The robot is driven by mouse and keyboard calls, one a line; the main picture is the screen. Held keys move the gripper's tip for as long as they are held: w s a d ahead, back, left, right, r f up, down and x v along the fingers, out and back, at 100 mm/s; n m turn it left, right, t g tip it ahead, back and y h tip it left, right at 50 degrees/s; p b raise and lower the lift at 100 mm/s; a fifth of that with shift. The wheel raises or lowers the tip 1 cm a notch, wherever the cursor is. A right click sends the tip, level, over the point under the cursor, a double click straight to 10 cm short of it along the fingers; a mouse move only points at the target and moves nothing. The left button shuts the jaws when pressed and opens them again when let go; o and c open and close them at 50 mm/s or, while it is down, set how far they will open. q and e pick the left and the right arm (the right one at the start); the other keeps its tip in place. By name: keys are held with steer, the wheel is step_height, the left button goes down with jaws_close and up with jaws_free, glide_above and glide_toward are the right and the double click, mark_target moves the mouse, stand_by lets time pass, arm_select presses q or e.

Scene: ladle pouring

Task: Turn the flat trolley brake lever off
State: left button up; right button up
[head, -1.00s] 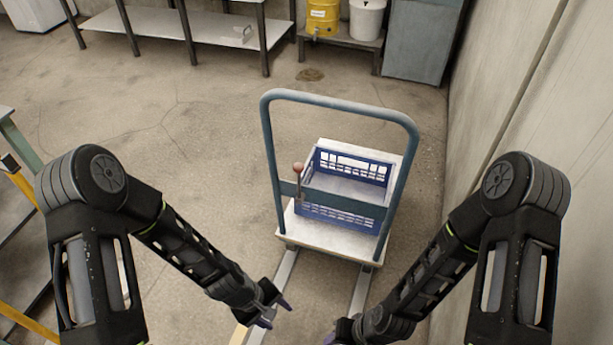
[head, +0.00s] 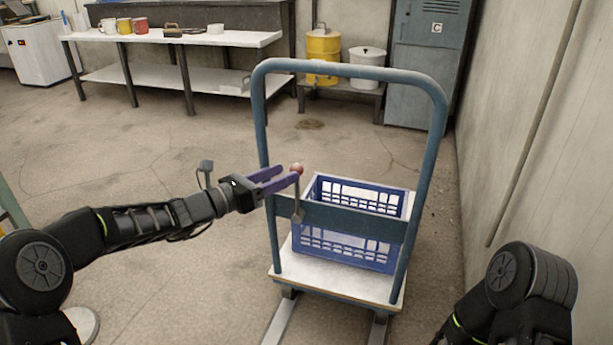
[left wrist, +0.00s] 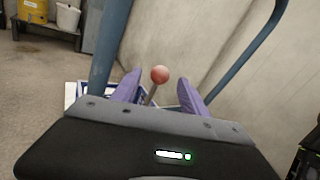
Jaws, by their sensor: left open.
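The flat trolley (head: 340,280) stands ahead with a blue tubular handle frame (head: 350,70). Its brake lever (head: 297,205) rises from the left part of the crossbar, near upright, with a red ball knob (head: 297,168) on top. My left gripper (head: 287,176) is open, its purple fingers reaching the knob from the left. In the left wrist view the red knob (left wrist: 160,74) shows between the two spread fingers, with the lever's rod below it. Whether a finger touches it I cannot tell. My right gripper is out of the picture; only part of that arm shows at lower right.
A blue crate (head: 345,250) sits on the trolley's deck behind the crossbar. The trolley stands on floor rails (head: 281,322). A wall (head: 540,140) runs along the right. A steel table (head: 175,40) stands at the back left. The floor left of the trolley is clear.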

arm_select(q)
steer(key=shift+d, duration=0.1)
steer(key=b+x, duration=0.2)
steer(key=x, duration=0.5)
steer(key=shift+w+d, duration=0.25)
steer(key=shift+c, duration=0.4)
jaws_close()
stand_by(1.0)
